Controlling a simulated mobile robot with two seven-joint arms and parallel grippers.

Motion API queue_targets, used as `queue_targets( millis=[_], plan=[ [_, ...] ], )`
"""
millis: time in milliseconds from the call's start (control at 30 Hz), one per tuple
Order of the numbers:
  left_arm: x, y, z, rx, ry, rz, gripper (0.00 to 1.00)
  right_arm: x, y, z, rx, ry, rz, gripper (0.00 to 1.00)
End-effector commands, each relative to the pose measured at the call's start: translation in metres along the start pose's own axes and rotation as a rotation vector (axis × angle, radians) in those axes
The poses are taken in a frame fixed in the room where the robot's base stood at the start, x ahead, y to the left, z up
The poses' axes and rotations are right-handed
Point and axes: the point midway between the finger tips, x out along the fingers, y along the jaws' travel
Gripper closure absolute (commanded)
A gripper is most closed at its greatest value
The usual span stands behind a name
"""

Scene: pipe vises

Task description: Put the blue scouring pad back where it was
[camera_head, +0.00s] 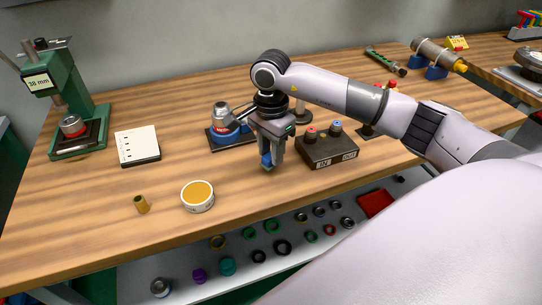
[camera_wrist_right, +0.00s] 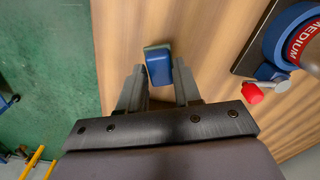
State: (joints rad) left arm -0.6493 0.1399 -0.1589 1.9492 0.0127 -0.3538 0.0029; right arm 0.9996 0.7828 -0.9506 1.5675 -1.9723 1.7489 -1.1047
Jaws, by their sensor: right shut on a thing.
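The blue scouring pad (camera_wrist_right: 158,66) is held between the fingers of my right gripper (camera_wrist_right: 160,88) in the right wrist view. In the head view the pad (camera_head: 266,160) shows as a small blue piece at the tips of my right gripper (camera_head: 269,158), over the middle of the wooden bench near its front edge. I cannot tell whether the pad touches the bench top. My left gripper is not in view.
A blue vise (camera_head: 224,128) on a dark base stands just left of the gripper. A dark block with IN and OUT labels (camera_head: 328,152) is close on the right. A round yellow-topped tin (camera_head: 198,196) and brass fitting (camera_head: 142,204) lie front left. Bare wood separates tin and gripper.

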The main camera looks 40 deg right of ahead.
Motion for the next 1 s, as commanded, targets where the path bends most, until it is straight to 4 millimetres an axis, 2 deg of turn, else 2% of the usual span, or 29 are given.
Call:
queue_targets(
  millis=[100, 167, 500, 533, 600, 867, 1000],
  plan=[
    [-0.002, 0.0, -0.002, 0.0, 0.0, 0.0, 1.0, 0.02, 0.001, 0.001, 0.0, -0.001, 0.006, 0.91],
    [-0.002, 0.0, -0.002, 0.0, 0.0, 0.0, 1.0, 0.025, 0.001, 0.0, 0.0, 0.0, 0.003, 0.91],
    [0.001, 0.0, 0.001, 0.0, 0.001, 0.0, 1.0, 0.03, 0.0, 0.0, 0.0, 0.001, 0.001, 0.91],
    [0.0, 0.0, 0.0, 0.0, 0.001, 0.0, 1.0, 0.028, 0.0, 0.0, 0.0, 0.001, 0.001, 0.57],
    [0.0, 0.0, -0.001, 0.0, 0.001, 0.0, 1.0, 0.028, 0.0, 0.0, 0.0, 0.0, 0.001, 0.41],
    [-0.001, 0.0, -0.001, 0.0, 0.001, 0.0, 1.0, 0.027, 0.0, 0.0, 0.0, 0.0, 0.001, 0.41],
    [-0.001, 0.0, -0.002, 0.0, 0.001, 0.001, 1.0, 0.021, -0.001, 0.0, 0.0, 0.001, -0.001, 0.41]
  ],
)
